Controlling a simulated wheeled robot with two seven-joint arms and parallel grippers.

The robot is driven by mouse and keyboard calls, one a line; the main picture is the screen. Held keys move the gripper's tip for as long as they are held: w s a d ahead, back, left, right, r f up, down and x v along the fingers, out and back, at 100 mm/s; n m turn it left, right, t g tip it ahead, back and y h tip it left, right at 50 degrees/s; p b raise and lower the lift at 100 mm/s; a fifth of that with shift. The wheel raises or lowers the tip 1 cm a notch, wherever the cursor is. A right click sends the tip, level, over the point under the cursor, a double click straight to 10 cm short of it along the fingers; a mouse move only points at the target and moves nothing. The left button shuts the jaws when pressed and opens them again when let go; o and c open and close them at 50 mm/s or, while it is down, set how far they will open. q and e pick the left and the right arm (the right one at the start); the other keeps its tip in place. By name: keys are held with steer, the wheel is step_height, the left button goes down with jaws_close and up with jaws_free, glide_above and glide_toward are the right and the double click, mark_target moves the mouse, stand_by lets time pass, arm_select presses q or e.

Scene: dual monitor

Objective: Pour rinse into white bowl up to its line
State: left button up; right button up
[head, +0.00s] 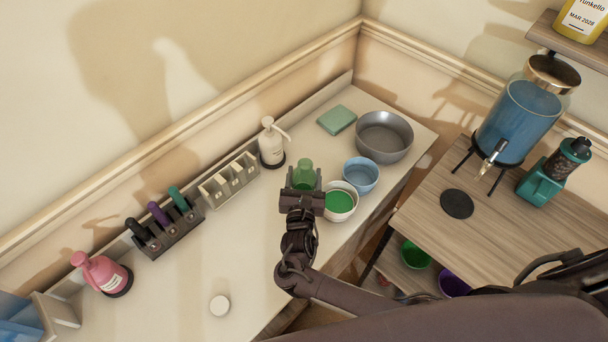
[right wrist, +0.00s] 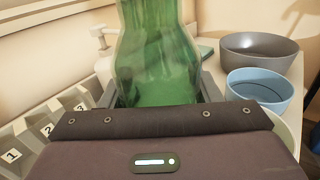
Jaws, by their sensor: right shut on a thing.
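My right gripper (head: 302,188) is shut on a green glass bottle (head: 304,174) at the counter's right part. The bottle also fills the top of the right wrist view (right wrist: 158,55) and looks about upright. The white bowl (head: 343,214) stands just right of the gripper and holds green liquid (head: 338,202). Its left side is partly hidden by the gripper, and I cannot make out its line. In the right wrist view only a sliver of a pale rim shows at the right, mostly hidden. I cannot see liquid flowing. My left gripper is not in view.
A blue bowl (head: 361,175) and a grey bowl (head: 384,136) stand behind the white bowl. A pump bottle (head: 271,144), numbered holder (head: 229,180) and bottle rack (head: 167,225) line the wall. The front counter around a white disc (head: 220,305) is mostly clear.

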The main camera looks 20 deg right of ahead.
steer(key=shift+d+f+m+b, duration=0.1)
steer(key=shift+f+m+b, duration=0.9)
steer(key=shift+f, duration=0.5)
steer(key=shift+m+p, duration=0.3)
steer(key=shift+p, duration=0.05)
steer(key=m, duration=0.1)
steer(key=m+p, duration=0.1)
steer(key=m, duration=0.2)
steer(key=shift+s+d+f+g+y, duration=0.1)
steer(key=shift+d+f+g+y, duration=0.05)
steer(key=shift+d+g+y, duration=0.2)
steer(key=shift+a+f+m+y, duration=0.2)
steer(key=shift+a+m, duration=0.1)
steer(key=shift+m, duration=0.5)
steer(key=shift+a+f+m+y, duration=0.15)
steer(key=shift+a+f+m, duration=0.1)
steer(key=shift+m, duration=0.55)
steer(key=m, duration=0.1)
steer(key=m+p, duration=0.1)
steer(key=shift+w+a+r+m+y, duration=0.2)
steer(key=shift+a+r+m+y, duration=0.1)
steer(key=shift+r, duration=0.05)
steer(key=shift+r+m+y+p, duration=0.3)
steer(key=shift+m+y+p, duration=0.2)
steer(key=shift+m, duration=0.7)
steer(key=shift+r+m, duration=0.15)
steer(key=shift+m, duration=0.15)
steer(key=shift+d+r+m+p, duration=0.1)
steer(key=shift+r+m+p, duration=0.3)
steer(key=shift+m+p, duration=0.15)
